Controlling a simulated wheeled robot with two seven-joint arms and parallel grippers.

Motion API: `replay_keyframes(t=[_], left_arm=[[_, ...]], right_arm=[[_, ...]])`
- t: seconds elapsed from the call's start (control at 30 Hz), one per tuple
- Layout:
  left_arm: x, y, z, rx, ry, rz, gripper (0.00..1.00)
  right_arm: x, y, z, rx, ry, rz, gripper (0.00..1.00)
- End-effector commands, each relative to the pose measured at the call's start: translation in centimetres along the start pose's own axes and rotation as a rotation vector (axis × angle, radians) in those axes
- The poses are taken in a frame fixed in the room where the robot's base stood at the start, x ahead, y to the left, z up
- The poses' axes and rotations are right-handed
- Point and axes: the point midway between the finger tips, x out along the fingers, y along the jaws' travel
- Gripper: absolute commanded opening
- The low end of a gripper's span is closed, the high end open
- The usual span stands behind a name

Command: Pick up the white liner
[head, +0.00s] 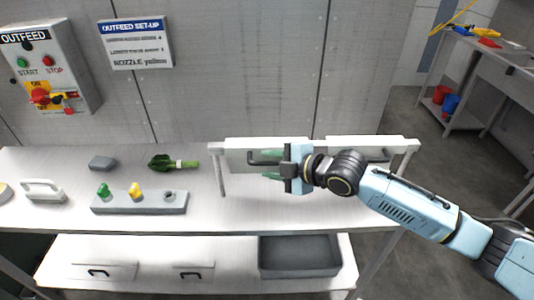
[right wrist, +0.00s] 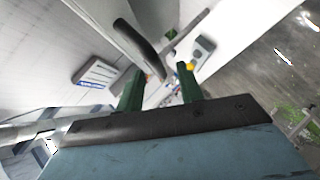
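My right gripper (head: 268,164) reaches left across the white structure (head: 330,142) at the back right of the bench. Its green fingers are apart. A dark curved handle (head: 258,156) on that structure shows at the fingers. In the right wrist view the handle (right wrist: 138,42) lies just ahead of the open fingertips (right wrist: 160,78); I cannot tell whether they touch it. Two white flat pieces with black handles, one at left (head: 118,270) and one at right (head: 203,269), are on the lower shelf. I cannot tell which white piece is the liner. My left gripper is not in view.
A grey block (head: 150,203) with green and yellow nozzles, leafy greens (head: 172,162), a grey pad (head: 103,163) and a white handled piece (head: 43,190) are on the bench. A grey tray (head: 300,270) sits on the lower shelf.

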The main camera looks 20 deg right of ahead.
Motion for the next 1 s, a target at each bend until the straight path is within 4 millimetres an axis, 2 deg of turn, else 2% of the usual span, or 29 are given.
replay_keyframes(t=[0.1,0.2,0.47,0.77,1.0], left_arm=[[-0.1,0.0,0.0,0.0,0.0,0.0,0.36],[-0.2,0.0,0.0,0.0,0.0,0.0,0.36],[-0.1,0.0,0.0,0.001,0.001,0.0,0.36],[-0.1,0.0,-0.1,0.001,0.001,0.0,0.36],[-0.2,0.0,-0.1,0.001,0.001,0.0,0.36]], right_arm=[[1.7,0.1,0.0,0.003,0.001,0.002,0.37],[2.5,0.0,0.1,0.001,0.0,0.001,0.37],[2.7,0.0,0.1,0.0,0.0,0.0,0.37],[2.6,0.0,0.1,0.0,0.0,0.0,0.0],[2.6,0.0,0.1,-0.001,0.0,0.002,0.0]])
